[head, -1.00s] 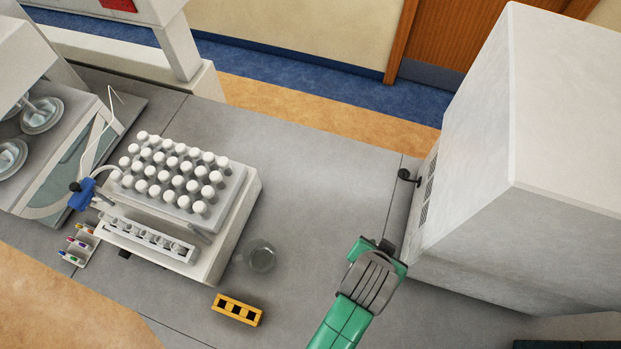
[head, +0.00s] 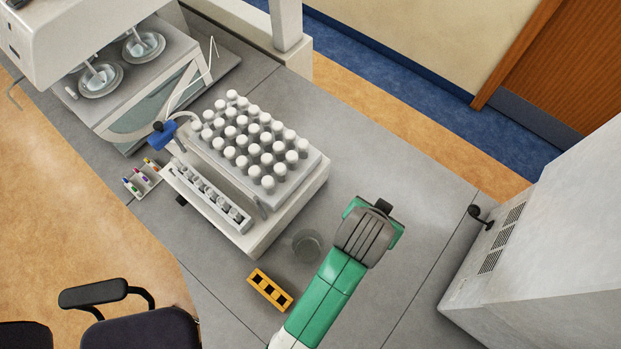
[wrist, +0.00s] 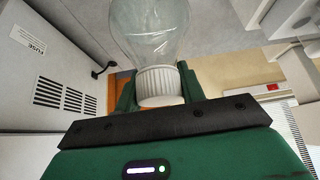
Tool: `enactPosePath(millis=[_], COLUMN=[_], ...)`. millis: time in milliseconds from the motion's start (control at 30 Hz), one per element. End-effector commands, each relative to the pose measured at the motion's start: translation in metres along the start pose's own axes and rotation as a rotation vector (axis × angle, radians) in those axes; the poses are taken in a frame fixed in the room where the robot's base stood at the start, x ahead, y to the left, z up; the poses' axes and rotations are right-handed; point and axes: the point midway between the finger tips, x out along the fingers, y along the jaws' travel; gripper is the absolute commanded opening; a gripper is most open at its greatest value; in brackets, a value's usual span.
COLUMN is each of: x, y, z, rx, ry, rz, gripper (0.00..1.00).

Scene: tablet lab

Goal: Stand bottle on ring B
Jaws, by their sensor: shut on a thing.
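My gripper (head: 372,232) is above the grey bench in the head view, right of the vial rack. In the wrist view its green fingers (wrist: 189,82) are shut on the white ribbed cap (wrist: 160,87) of a clear bottle (wrist: 150,25). The bottle's body extends away from the palm, its far end cut off by the picture edge. In the head view the bottle is hidden beneath my gripper. I cannot make out a mark naming ring B.
A white unit (head: 262,238) carries many white-capped vials left of my gripper. A yellow block (head: 270,290) lies near the bench's front. A large white cabinet (head: 550,240) stands at right, and an office chair (head: 140,330) at lower left. Bare bench (head: 400,290) lies between gripper and cabinet.

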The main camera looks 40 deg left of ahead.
Motion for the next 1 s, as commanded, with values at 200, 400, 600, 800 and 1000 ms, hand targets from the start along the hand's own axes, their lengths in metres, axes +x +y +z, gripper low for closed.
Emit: enactPosePath(millis=[200, 400, 600, 800, 1000], x=[-0.013, -0.031, -0.048, -0.06, -0.068], y=[-0.046, -0.08, -0.104, -0.118, -0.127], z=[-0.038, -0.066, -0.085, -0.097, -0.104], rx=[-0.028, -0.048, -0.062, -0.068, -0.073], ry=[0.011, 0.011, 0.013, 0.015, 0.015], rz=[-0.023, -0.035, -0.042, -0.046, -0.049], gripper=[0.0, 0.0, 0.0, 0.0, 0.0])
